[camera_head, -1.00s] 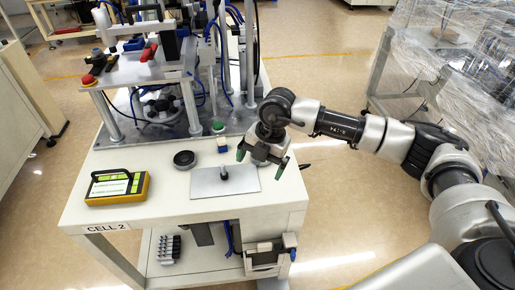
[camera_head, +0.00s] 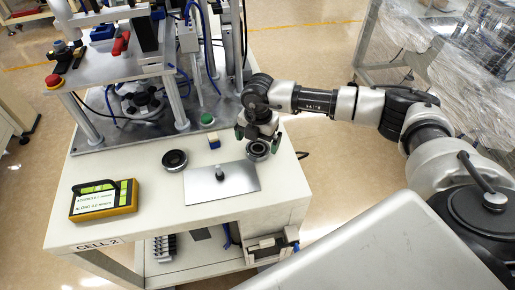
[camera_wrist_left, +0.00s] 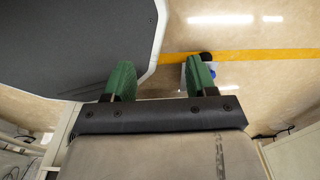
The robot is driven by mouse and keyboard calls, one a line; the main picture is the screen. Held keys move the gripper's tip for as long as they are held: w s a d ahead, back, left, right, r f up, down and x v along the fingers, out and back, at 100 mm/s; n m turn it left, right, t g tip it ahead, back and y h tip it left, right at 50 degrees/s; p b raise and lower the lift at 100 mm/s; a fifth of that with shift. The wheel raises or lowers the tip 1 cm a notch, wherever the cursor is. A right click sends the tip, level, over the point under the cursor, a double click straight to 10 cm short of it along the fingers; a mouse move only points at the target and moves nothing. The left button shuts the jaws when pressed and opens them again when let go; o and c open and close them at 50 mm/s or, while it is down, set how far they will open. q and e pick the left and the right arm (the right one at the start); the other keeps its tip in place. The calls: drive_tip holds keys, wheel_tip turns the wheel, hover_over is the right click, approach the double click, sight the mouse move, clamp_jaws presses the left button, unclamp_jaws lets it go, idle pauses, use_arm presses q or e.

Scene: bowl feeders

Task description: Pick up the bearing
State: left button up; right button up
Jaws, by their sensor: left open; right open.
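A dark ring-shaped bearing (camera_head: 257,151) lies on the white table at the right of the metal plate. A similar dark ring (camera_head: 174,160) lies at the plate's left. My right gripper (camera_head: 258,138) is open, with its green fingertips pointing down on either side of the right-hand bearing. Whether the fingertips touch it I cannot tell. My left gripper (camera_wrist_left: 160,82) is open and empty in the left wrist view, with a dark panel and the floor beyond it. It does not show in the head view.
The metal plate (camera_head: 235,188) carries a small dark post (camera_head: 219,172). A yellow and black device (camera_head: 104,200) lies at the table's left. A small blue and white block (camera_head: 214,142) and a green button (camera_head: 208,120) sit behind the plate. The bowl feeder machine (camera_head: 140,100) stands at the back.

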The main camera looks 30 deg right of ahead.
sight(257, 149)
wheel_tip(257, 149, down, 4)
drive_tip(key=shift+r, duration=0.1)
drive_tip(key=c, duration=0.4)
use_arm(q)
drive_tip(key=shift+w+r, duration=0.4)
drive_tip(key=shift+w, duration=0.25)
use_arm(e)
drive_tip(key=c, duration=0.6)
drive_tip(key=shift+c, duration=0.2)
